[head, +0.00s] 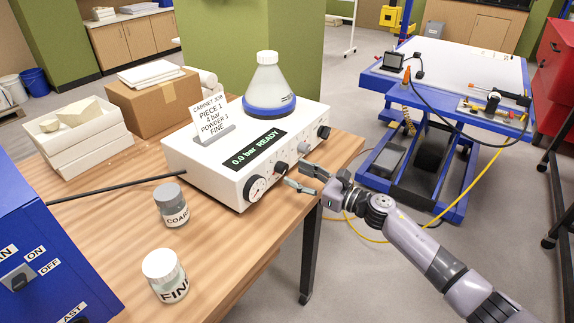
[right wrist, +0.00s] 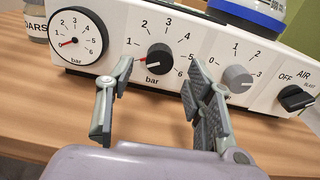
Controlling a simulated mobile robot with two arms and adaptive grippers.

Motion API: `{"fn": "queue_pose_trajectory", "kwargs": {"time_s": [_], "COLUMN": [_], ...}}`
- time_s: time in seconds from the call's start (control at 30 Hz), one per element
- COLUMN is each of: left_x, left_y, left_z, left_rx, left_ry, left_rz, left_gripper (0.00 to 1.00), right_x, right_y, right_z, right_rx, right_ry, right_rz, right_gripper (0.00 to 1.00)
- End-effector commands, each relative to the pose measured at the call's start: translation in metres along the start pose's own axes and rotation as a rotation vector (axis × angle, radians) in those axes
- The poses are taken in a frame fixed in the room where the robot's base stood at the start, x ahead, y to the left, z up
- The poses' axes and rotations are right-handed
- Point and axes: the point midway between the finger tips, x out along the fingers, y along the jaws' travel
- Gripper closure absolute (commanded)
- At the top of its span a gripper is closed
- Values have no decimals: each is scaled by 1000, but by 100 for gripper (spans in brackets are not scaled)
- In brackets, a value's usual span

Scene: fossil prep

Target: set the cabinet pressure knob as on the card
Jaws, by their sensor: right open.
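The white cabinet unit (head: 215,160) stands on the wooden table. Its card (head: 212,119) reads "CABINET JOB, PIECE 1, 4 bar, POWDER 3, FINE". The display (head: 254,149) reads "0.0 bar READY". The black pressure knob (right wrist: 159,59), marked bar, has its red pointer turned left, toward the low end of its scale. In the head view this knob (head: 281,167) is on the front panel. My right gripper (head: 299,178) is open in front of the panel. In the right wrist view its fingers (right wrist: 158,88) are spread below and either side of the knob, apparently not gripping it. My left gripper is out of view.
The gauge (right wrist: 76,38) sits left of the knob, its needle near 0. A grey knob (right wrist: 236,78) and the black AIR knob (right wrist: 295,98) sit to the right. COARSE (head: 171,205) and FINE (head: 165,276) jars stand on the table, left of the unit.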

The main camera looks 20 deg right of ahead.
Motion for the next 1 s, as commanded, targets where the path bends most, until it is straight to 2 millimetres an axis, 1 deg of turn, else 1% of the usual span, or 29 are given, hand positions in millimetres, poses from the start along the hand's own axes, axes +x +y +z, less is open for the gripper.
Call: {"fn": "queue_pose_trajectory", "kwargs": {"time_s": [0.03,0.1,0.23,0.4,0.63,1.0], "left_x": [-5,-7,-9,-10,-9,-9], "left_y": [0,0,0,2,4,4], "left_z": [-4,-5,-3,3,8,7], "left_rx": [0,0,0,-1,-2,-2], "left_ry": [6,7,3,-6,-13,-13], "left_rz": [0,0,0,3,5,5], "left_gripper": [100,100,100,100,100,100], "right_x": [11,21,36,42,43,42], "right_y": [0,0,0,0,1,0], "right_z": [3,2,1,0,-1,-1], "right_rx": [2,2,1,0,0,1], "right_ry": [-2,-1,-1,1,1,1], "right_rz": [1,1,1,1,1,1], "right_gripper": [52,52,52,52,52,76]}}
